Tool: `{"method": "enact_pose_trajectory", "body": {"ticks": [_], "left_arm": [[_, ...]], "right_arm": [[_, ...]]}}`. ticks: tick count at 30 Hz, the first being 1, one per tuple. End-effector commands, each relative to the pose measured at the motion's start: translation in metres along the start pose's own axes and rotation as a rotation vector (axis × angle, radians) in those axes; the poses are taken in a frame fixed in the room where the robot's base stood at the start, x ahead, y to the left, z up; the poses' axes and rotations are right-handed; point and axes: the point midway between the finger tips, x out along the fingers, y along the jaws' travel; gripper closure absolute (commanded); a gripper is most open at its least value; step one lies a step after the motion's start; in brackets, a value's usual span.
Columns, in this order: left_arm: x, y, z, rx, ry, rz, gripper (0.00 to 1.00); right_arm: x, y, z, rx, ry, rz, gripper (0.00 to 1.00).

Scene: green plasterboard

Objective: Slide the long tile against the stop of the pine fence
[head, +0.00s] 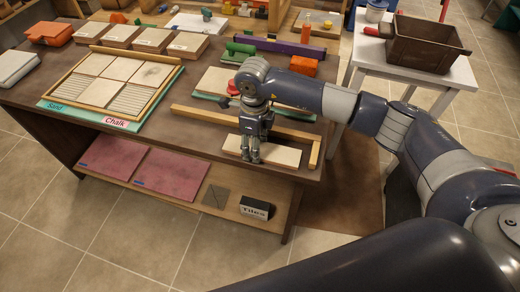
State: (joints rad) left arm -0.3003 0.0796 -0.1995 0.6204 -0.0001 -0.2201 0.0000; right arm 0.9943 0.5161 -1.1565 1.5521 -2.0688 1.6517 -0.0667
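The long tile (280,155), pale and flat, lies on the near edge of the brown workbench. The pine fence (215,115) runs behind it, with bare bench between. The fence's stop (315,154) is a short bar at its right end, and a narrow dark gap shows between it and the tile's right end. My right gripper (250,159) points down over the tile's left part, fingertips close together with nothing seen between them. They look to be at the tile's top, but contact is unclear. My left gripper is not in view.
A framed tile panel (110,84) sits on the bench's left, by an orange box (50,33). Behind the fence are a purple bar (285,46) and a green tool (240,48). A white table (455,75) with a brown crate (425,45) stands at right.

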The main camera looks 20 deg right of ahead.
Motion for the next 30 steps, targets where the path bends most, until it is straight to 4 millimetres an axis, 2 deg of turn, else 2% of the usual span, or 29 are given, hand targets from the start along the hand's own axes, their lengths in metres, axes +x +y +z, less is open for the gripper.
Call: {"method": "enact_pose_trajectory", "body": {"ticks": [23,30], "left_arm": [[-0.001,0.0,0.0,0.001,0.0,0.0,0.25],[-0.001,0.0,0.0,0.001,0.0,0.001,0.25]], "right_arm": [[0.001,0.0,-0.025,0.001,0.004,0.001,0.94],[0.002,0.0,-0.025,0.001,0.005,0.001,0.94]]}}
